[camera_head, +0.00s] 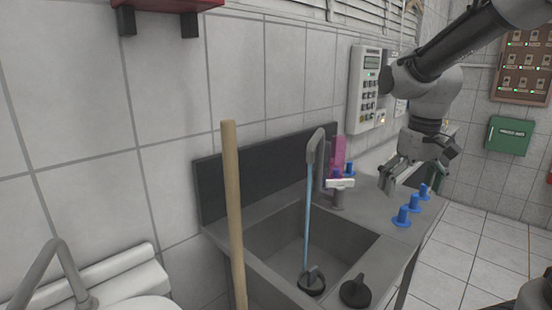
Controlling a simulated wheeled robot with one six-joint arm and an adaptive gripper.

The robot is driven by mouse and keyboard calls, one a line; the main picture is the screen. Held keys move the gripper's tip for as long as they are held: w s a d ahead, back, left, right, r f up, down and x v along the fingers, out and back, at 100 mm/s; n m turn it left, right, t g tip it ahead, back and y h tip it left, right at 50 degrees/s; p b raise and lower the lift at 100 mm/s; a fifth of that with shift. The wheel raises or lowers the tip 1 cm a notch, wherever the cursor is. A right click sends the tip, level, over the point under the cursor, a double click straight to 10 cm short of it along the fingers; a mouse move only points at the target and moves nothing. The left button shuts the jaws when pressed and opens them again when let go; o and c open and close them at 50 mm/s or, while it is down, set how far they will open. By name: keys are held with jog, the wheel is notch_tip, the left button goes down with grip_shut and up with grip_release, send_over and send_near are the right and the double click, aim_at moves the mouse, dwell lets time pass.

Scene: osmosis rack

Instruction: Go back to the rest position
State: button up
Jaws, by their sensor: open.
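My gripper (401,179) is at the end of my arm, which reaches in from the upper right. It points down above the right part of the grey sink counter (379,205), near several blue pegs. Its fingers look apart, and I see nothing between them. A small white piece (340,183) with a blue part is by the faucet, to the left of my gripper. A pink translucent panel (338,152) stands behind it.
A wooden pole (233,215) stands in front of the counter. A keypad box (365,88) is on the wall close to my arm. A green box (508,136) hangs at right.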

jog(key=s+d+r+t, duration=0.1)
jog(key=s+d+t, duration=0.1)
jog(key=s, duration=0.5)
jog(key=s+d+r+m+t, duration=0.1)
jog(key=s+d+r, duration=0.1)
jog(key=s, duration=0.6)
jog(key=shift+s+d+m+t, duration=0.3)
jog(key=shift+d+t, duration=0.1)
jog(key=shift+d, duration=0.35)
